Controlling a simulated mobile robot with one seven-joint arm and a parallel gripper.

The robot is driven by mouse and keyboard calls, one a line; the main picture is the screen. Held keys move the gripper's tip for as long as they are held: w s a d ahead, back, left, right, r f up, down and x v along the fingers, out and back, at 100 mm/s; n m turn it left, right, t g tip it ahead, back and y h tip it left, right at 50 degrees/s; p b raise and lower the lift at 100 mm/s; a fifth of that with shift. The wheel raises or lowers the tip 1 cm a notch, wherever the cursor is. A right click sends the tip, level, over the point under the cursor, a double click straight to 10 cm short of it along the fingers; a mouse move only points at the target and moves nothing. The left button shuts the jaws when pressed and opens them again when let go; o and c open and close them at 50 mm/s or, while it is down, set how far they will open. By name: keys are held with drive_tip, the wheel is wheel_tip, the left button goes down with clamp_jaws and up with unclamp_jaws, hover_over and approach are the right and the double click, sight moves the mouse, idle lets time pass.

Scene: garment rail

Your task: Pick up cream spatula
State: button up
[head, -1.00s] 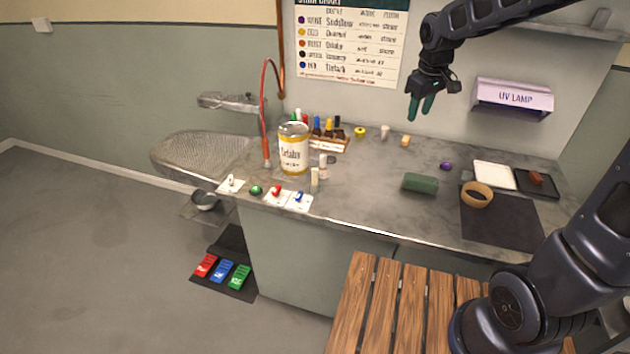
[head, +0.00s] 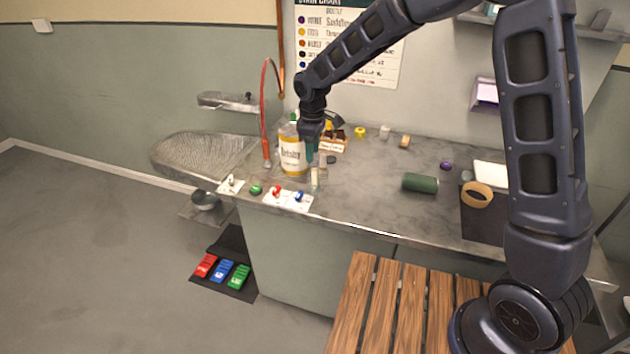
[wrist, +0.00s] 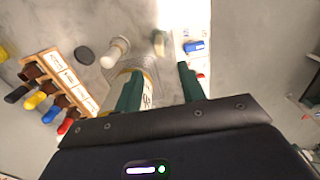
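A small upright cream piece (head: 315,179), which seems to be the cream spatula, stands near the front edge of the counter, right of the white can. In the wrist view a pale cream piece (wrist: 159,43) shows just beyond the gap between my fingers. My gripper (head: 313,156) points down, above and close to the cream piece and beside the can. In the wrist view its two green fingers (wrist: 158,76) are apart with nothing clearly held between them. I cannot tell the cream piece's full shape, as it is seen from above.
The white can (head: 292,151) with a yellow band stands close left of my gripper. A white-capped bottle (wrist: 115,52) stands beside the cream piece. A wooden rack (wrist: 62,82) holds several colored bottles. Switch plates (head: 287,198) line the front edge. The counter's middle is clear around a green roll (head: 420,183).

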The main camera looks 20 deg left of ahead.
sight(315, 169)
wheel_tip(315, 169, down, 5)
drive_tip(key=shift+r, duration=0.2)
drive_tip(key=shift+d+f, duration=0.2)
drive_tip(key=shift+f, duration=1.3)
drive_tip(key=shift+d+f, duration=0.2)
drive_tip(key=shift+f, duration=1.25)
clamp_jaws()
